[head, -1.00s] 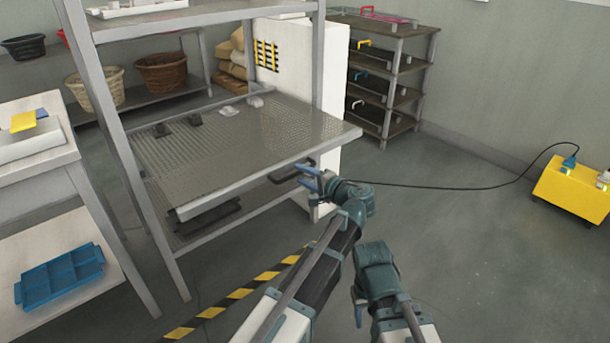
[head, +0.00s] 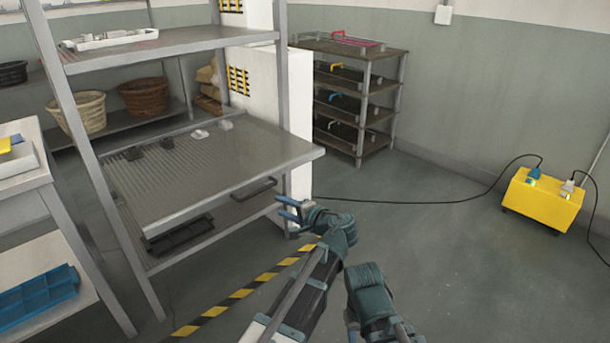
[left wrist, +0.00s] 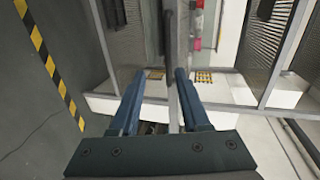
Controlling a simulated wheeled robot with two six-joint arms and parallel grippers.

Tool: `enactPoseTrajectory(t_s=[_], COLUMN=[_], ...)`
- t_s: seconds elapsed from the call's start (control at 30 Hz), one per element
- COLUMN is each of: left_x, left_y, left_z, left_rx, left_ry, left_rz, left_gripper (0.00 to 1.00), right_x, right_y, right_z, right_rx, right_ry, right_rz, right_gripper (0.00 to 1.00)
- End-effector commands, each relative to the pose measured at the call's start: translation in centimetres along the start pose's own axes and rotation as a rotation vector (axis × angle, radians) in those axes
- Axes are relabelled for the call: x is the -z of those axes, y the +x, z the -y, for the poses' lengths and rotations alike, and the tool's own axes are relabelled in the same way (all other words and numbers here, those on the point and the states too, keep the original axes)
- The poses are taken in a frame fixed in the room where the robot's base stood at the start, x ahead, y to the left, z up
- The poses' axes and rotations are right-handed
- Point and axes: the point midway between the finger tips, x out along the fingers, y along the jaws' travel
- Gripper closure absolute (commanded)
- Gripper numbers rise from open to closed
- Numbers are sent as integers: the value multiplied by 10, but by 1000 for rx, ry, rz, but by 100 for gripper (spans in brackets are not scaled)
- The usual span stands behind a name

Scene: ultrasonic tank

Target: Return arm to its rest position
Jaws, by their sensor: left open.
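My left gripper (head: 286,209) is open and empty in front of the rack's pulled-out metal shelf (head: 230,160), just below and right of the shelf's dark handle (head: 254,189). In the left wrist view its two blue fingers (left wrist: 158,78) stand apart with nothing held; a dark bar shows beyond, between them. My left arm stretches forward from the bottom of the head view. My right arm is folded at the bottom centre; its fingertips are not clearly seen.
A steel rack (head: 165,50) stands at left, with a white table (head: 25,180) nearer. A yellow power box (head: 543,203) sits on the floor at right, its black cable running past the rack. A dark shelf unit (head: 360,105) stands behind. The floor at right is open.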

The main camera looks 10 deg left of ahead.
Motion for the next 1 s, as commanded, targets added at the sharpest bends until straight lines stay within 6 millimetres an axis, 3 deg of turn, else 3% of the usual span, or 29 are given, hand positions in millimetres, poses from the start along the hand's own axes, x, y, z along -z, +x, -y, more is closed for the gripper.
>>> enactPoseTrajectory(t_s=[0.07, 0.2, 0.3, 0.4, 0.6, 0.93, 1.0], left_x=[-25, -80, -113, -133, -152, -167, -161], left_y=[7, 12, 2, -13, -43, -90, -102], left_z=[-17, -70, -109, -137, -168, -190, -193], left_rx=[-89, -356, -564, -731, -963, -1245, -1251], left_ry=[-42, -167, -263, -340, -445, -570, -534], left_rz=[38, 137, 208, 258, 318, 373, 362], left_gripper=[54, 54, 54, 54, 54, 54, 54], right_x=[0, 0, 0, 0, 0, 0, 0], right_y=[0, 0, 0, 0, 0, 0, 0], right_z=[0, 0, 0, 0, 0, 0, 0], right_rx=[0, 0, 0, 0, 0, 0, 0], right_ry=[0, 0, 0, 0, 0, 0, 0], right_rz=[0, 0, 0, 0, 0, 0, 0], right_gripper=[50, 50, 50, 50, 50, 50, 50])
